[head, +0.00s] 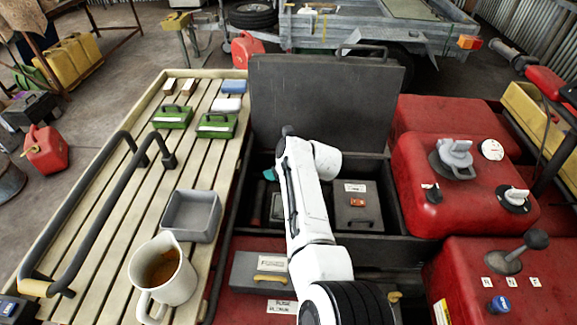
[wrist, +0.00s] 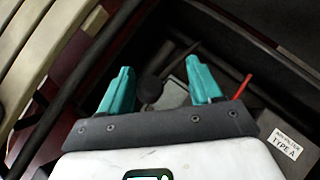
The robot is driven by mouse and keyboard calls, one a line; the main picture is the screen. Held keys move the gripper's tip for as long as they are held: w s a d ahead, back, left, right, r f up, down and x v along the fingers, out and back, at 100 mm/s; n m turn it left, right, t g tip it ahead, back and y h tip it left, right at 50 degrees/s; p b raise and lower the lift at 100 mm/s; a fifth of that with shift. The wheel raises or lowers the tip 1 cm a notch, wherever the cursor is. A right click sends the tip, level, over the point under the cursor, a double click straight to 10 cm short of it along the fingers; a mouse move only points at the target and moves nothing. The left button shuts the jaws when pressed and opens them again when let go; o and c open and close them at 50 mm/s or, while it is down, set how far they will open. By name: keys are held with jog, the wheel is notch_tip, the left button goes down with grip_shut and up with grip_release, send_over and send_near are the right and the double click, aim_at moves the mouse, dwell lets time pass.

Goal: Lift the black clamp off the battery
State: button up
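My gripper (wrist: 160,66) reaches down into an open black box, its two teal fingers apart. In the head view my white arm hides most of it; a teal finger (head: 269,174) shows at the box's left. In the wrist view a grey battery-like block (wrist: 173,96) lies beyond and between the fingers, with a round black knob (wrist: 150,89) over it. A dark bar (wrist: 181,58) runs slantwise beside the knob; it may be part of the black clamp, but I cannot tell. The finger gap looks empty. Contact cannot be seen.
The box's raised lid (head: 325,95) stands behind my arm. A grey unit (head: 357,210) with an orange switch sits right of my arm inside the box. A slatted bench (head: 105,195) with a jug (head: 163,275) is left; a red tank (head: 455,185) is right.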

jog(key=p+v, duration=0.1)
jog(key=v, duration=0.9)
jog(key=shift+d, duration=0.15)
jog(key=shift+s, duration=0.1)
jog(key=s+d+f+n+g+h, duration=0.1)
jog(key=s+d+f+n+h, duration=0.15)
jog(key=s+d+n, duration=0.35)
jog(key=s+d+f+n+h, duration=0.1)
jog(key=s+d+f+n, duration=0.15)
jog(key=s+d, duration=0.45)
jog(key=s+d+f+n+g+h, duration=0.1)
jog(key=s+d+f+n+h, duration=0.2)
jog(key=d, duration=0.6)
jog(key=s+d+n+g, duration=0.1)
jog(key=s+n, duration=0.6)
jog(key=s, duration=0.7)
jog(key=s+d+f+n+g, duration=0.1)
jog(key=s+d+n+g, duration=0.1)
jog(key=s+n, duration=0.6)
jog(key=s+d, duration=0.1)
jog(key=s, duration=0.5)
jog(key=shift+s+d+f+g, duration=0.2)
jog(key=shift+d+f+g, duration=0.1)
